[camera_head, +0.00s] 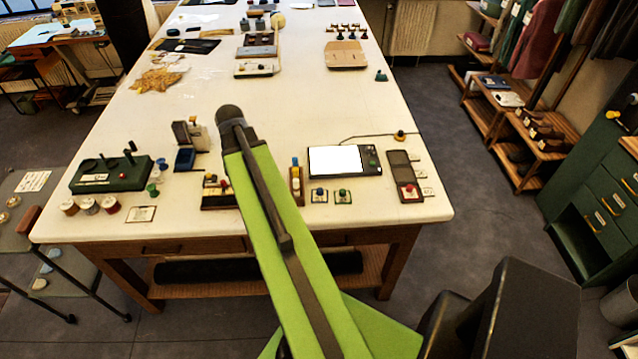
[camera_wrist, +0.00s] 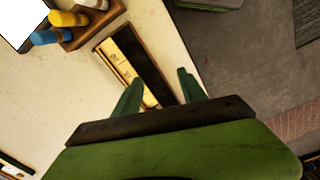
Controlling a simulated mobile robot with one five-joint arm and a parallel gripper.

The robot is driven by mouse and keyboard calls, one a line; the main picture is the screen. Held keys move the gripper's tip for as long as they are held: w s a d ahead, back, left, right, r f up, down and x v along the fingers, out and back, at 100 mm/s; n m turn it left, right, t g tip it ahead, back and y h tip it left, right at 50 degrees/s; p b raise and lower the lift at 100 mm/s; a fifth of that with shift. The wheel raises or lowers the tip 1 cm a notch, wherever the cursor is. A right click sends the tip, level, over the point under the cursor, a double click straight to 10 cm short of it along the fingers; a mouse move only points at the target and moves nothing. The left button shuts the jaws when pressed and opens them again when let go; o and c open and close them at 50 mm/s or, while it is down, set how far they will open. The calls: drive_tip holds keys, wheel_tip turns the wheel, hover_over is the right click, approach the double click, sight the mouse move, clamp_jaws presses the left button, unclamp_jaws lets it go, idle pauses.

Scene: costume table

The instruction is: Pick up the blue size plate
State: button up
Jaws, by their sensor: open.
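A small plate with a blue knob (camera_head: 319,196), which I take for the blue size plate, lies near the table's front edge, left of a similar plate with a green knob (camera_head: 343,196). I cannot make it out in the wrist view. My gripper (camera_wrist: 160,90) is open and empty in the wrist view. It is over a low dark tray with a yellow strip (camera_wrist: 128,62), which partly shows between the fingers. In the head view this tray (camera_head: 216,200) lies left of my arm, which hides the gripper there.
A wooden holder with blue, yellow and white pegs (camera_head: 297,186) stands left of the blue-knob plate; it also shows in the wrist view (camera_wrist: 98,28). A white light pad (camera_head: 337,160) lies behind the plates. A dark tray with a red knob (camera_head: 402,169) is at right. The mid-table is mostly clear.

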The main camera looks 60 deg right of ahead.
drive_tip(key=s+d+r+n+p, duration=0.1)
drive_tip(key=s+d+r+p, duration=0.3)
drive_tip(key=s+d, duration=0.7)
drive_tip(key=n+b, duration=0.1)
drive_tip(key=b, duration=1.2)
hover_over(320, 190)
wheel_tip(320, 190, down, 10)
drive_tip(key=shift+w+a+f, duration=0.1)
drive_tip(key=shift+f, duration=0.15)
drive_tip(key=shift+r+p, duration=0.1)
drive_tip(key=shift+p, duration=0.2)
wheel_tip(320, 190, down, 5)
drive_tip(key=b, duration=0.5)
drive_tip(key=shift+f, duration=0.2)
drive_tip(key=shift+r, duration=0.2)
clamp_jaws()
